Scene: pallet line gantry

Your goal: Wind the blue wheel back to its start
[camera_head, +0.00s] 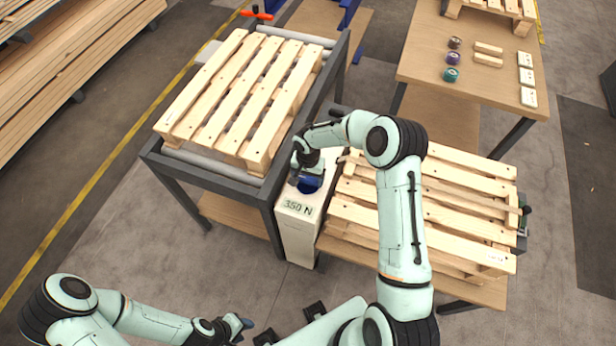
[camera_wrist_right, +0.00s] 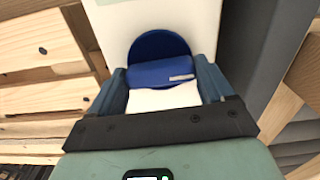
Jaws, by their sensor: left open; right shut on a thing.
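The blue wheel (camera_head: 308,184) sits on top of a white box (camera_head: 298,218) marked "350 N". In the right wrist view the wheel shows as a round blue disc (camera_wrist_right: 158,44) with a raised blue grip bar (camera_wrist_right: 160,72) across it. My right gripper (camera_head: 303,176) reaches down onto the wheel and partly hides it in the head view. In the wrist view its two blue fingers stand on either side of the bar, shut on it. My left gripper (camera_head: 240,325) is open and empty, low at the bottom of the head view, well away from the wheel.
Left of the white box a roller table (camera_head: 165,153) carries a wooden pallet (camera_head: 240,95). Right of it more pallets (camera_head: 450,205) lie stacked beneath my right arm. A wooden table (camera_head: 420,65) at the back holds small rolls and blocks. An orange handle (camera_head: 257,12) shows at the top.

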